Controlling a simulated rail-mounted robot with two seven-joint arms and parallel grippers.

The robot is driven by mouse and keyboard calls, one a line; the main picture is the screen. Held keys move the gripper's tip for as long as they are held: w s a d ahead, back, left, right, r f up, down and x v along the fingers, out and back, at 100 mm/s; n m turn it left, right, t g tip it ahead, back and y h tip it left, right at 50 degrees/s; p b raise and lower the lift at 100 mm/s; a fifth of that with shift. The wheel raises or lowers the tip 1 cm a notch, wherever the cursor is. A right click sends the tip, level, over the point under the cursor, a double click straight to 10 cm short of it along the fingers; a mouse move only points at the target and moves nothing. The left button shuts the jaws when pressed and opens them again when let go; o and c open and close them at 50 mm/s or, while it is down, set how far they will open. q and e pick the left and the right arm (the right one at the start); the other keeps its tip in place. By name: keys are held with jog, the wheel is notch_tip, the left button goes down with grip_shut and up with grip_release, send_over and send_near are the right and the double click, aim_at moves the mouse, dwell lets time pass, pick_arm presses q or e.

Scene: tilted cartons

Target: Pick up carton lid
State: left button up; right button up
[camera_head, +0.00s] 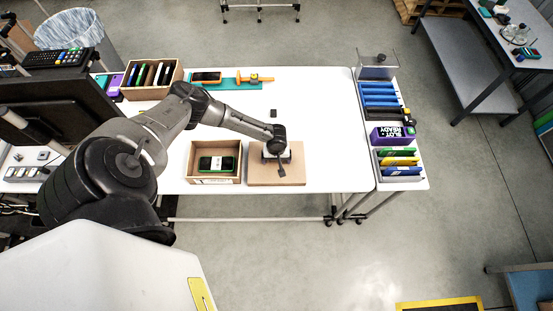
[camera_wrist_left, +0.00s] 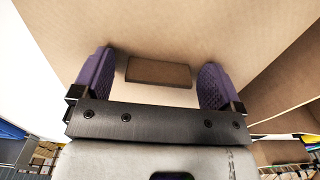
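The carton lid (camera_head: 292,176) is a flat brown panel lying on the white table, to the right of the open carton (camera_head: 193,178). My left gripper (camera_head: 280,160) is over the lid. In the left wrist view the lid's cardboard surface (camera_wrist_left: 165,30) fills the upper part, with a darker brown block handle (camera_wrist_left: 158,72) on it. The purple fingers of my left gripper (camera_wrist_left: 158,85) are open, one on each side of the handle, with gaps visible. The open carton holds a green-edged device (camera_head: 217,164). My right gripper is not in view.
A wooden box of upright cases (camera_head: 152,78) and a teal tray (camera_head: 225,84) stand at the back. A small dark block (camera_head: 273,113) lies behind the lid. A side table at right holds blue racks (camera_head: 378,97) and a purple box (camera_head: 392,135). The table's middle is mostly clear.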

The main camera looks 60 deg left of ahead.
pick_arm(q)
jog(key=c, duration=0.9)
